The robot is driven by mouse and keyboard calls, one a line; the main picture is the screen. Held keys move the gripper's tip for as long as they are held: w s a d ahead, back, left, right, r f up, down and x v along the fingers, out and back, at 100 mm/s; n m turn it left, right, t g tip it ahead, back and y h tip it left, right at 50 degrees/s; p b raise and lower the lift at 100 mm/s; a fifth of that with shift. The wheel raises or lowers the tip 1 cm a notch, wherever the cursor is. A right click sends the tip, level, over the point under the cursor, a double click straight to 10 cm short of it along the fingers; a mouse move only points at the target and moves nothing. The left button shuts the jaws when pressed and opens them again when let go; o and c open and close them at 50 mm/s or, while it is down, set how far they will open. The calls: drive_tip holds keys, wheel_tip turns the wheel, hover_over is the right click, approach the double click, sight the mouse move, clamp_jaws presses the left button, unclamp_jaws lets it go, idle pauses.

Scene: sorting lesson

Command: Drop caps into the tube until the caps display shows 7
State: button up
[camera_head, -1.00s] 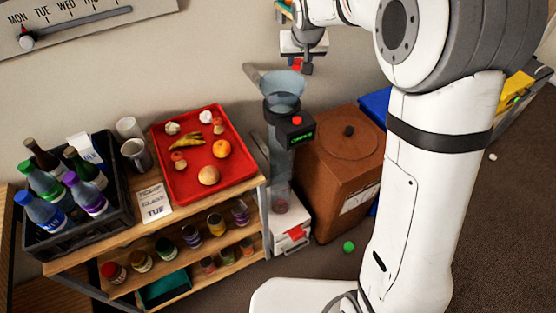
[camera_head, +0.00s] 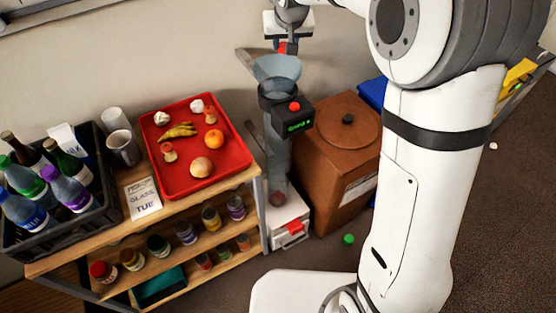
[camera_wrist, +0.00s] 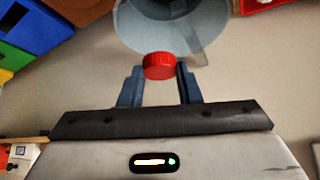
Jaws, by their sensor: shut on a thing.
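My gripper (camera_wrist: 160,80) is shut on a red cap (camera_wrist: 159,66), held between the two dark fingers in the wrist view. In the head view the gripper (camera_head: 287,46) is above the tube's clear funnel (camera_head: 277,68), and the red cap (camera_head: 283,47) shows at its tip. The funnel also shows just beyond the cap in the wrist view (camera_wrist: 200,28). The clear tube (camera_head: 277,155) stands upright with a few caps, hard to make out, near its bottom. The caps display (camera_head: 297,126) is a black box with green text too small to read and a red button on top.
A brown bin (camera_head: 335,150) stands right of the tube. A shelf unit (camera_head: 245,178) on the left bears a red tray (camera_head: 228,165) of food and a dark crate (camera_head: 95,215) of bottles. A green cap (camera_head: 348,239) lies on the floor.

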drive_tip(key=o, duration=1.1)
drive_tip(key=v, duration=0.8)
drive_tip(key=shift+b, duration=0.35)
drive_tip(key=s+d+f+g, duration=0.1)
drive_tip(key=s+d+f, duration=0.3)
drive_tip(key=s, duration=0.6)
drive_tip(key=s+d+f+m+g, duration=0.1)
drive_tip(key=s+d+f, duration=0.3)
drive_tip(key=s+d, duration=0.4)
drive_tip(key=s+d+f+m+g+h, duration=0.1)
drive_tip(key=s+d+f, duration=0.3)
drive_tip(key=s, duration=0.8)
drive_tip(key=shift+s+d+f+g, duration=0.1)
drive_tip(key=shift+d+g, duration=0.1)
drive_tip(key=shift+d, duration=0.25)
drive_tip(key=shift+s+d+f+g, duration=0.1)
drive_tip(key=shift+d+g, duration=0.1)
drive_tip(key=shift+d, duration=0.25)
